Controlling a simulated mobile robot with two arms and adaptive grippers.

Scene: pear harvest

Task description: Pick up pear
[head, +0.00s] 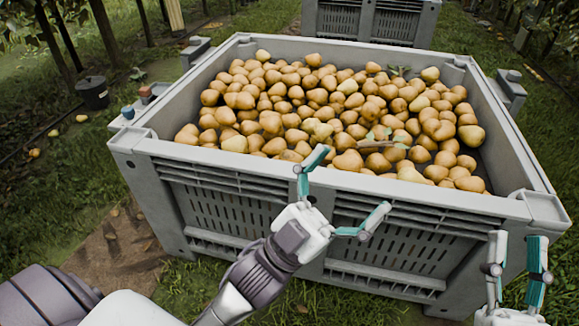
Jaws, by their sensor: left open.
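Many yellow-brown pears (330,105) lie heaped in a large grey slatted crate (240,170), with a few leaves and twigs among them. My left gripper (347,186) is in front of the crate's near wall in the picture, its two teal-tipped fingers spread wide and empty. One fingertip overlaps the near rim in the picture, close to the front pears; I cannot tell its distance from them. My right gripper (517,258) is at the lower right by the crate's near right corner, fingers pointing up and apart, with nothing between them.
A second grey crate (345,22) stands behind. A black bucket (92,92) stands on the grass at the left, near several fallen pears (81,118). Small items (146,94) sit on a grey ledge at the crate's left side. Grass surrounds the crate, with trees at the edges.

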